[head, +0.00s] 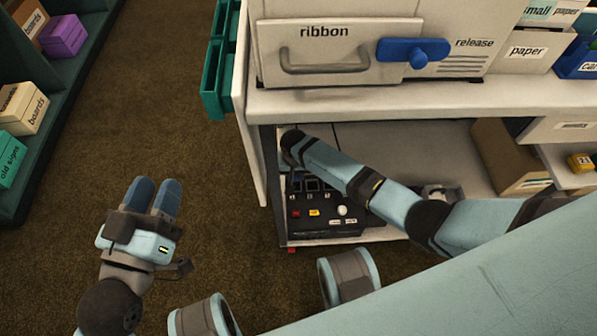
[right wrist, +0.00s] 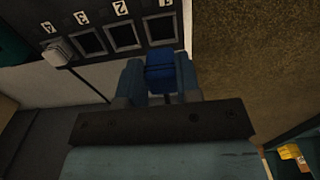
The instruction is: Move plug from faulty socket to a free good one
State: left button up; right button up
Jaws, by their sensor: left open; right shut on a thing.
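A black socket panel (head: 322,215) stands low in the cabinet in the head view, partly behind my right arm. In the right wrist view its sockets carry numbers. Socket 1 (right wrist: 160,28), socket 2 (right wrist: 124,36) and socket 3 (right wrist: 88,42) look dark and empty. A white plug (right wrist: 57,52) with a dark cord sits at socket 4. My right gripper (right wrist: 158,70) is shut on a blue plug (right wrist: 160,80), just in front of socket 1. No fault mark is legible. My left gripper (head: 154,184) is open and empty over the carpet.
The ribbon drawer (head: 325,62) and blue release handle (head: 412,52) are above the cabinet's shelf edge (head: 400,101). The panel has small red and yellow buttons and a white knob. A cardboard box (head: 507,158) stands right. Carpet at left is clear, up to a shelf of boxes.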

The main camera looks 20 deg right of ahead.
jog(key=shift+f+b, duration=1.1)
jog(key=shift+b, duration=0.05)
jog(key=shift+f+b, duration=0.4)
jog(key=shift+b, duration=0.1)
pick_arm(q)
jog(key=shift+m+g, duration=0.7)
jog(key=shift+g, duration=0.2)
jog(key=shift+w+a+f+b, duration=0.15)
jog(key=shift+f+b, duration=0.15)
jog(key=shift+f, duration=0.6)
jog(key=shift+w+d+f+b, duration=0.15)
jog(key=shift+f+b, duration=0.15)
jog(key=shift+f, duration=0.65)
jog(key=shift+w+a+f+b, duration=0.15)
jog(key=shift+f+b, duration=0.15)
jog(key=shift+f, duration=0.6)
pick_arm(e)
jog(key=shift+f, duration=0.7)
jog(key=shift+f, duration=0.4)
jog(key=shift+f+b, duration=0.35)
jog(key=shift+f, duration=0.4)
pick_arm(q)
jog(key=shift+w+a+r+m, duration=0.1)
jog(key=shift+w+r+m, duration=0.1)
jog(key=shift+w+m, duration=0.2)
pick_arm(e)
jog(key=shift+f, duration=0.45)
pick_arm(q)
jog(key=shift+s, duration=0.1)
